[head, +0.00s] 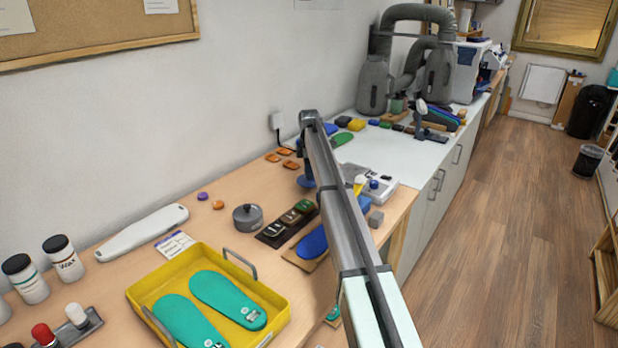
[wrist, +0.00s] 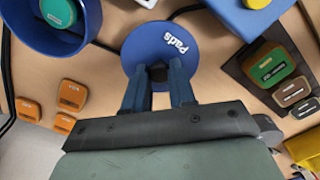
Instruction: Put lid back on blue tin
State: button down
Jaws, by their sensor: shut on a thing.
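My gripper (wrist: 157,74) is shut on the small dark knob of the round blue lid (wrist: 150,48), which is marked "Pads" in white. The lid is in the middle of the wrist view, its top facing the camera. The open blue tin (wrist: 86,38) is at the upper left of the wrist view, partly cut off, with a round green piece (wrist: 57,12) inside. The lid is beside the tin, not over it. In the head view my gripper (head: 305,180) shows as a blue patch left of my arm; lid and fingers are hard to separate there. My arm seems to hide the tin there.
Orange blocks (wrist: 72,95) lie left of the lid in the wrist view. A yellow tray (head: 200,258) holds green insoles in front.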

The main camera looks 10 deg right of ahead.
notch_tip(320, 180, up, 6)
jog(key=shift+r, duration=0.1)
jog(key=w+d+r, duration=0.2)
jog(key=w+d, duration=0.6)
jog(key=w, duration=0.2)
jog(key=shift+w+f, duration=0.2)
jog(key=shift+f, duration=2.75)
jog(key=shift+f, duration=0.15)
jog(key=c, duration=0.9)
grip_release()
jog(key=shift+o, duration=0.5)
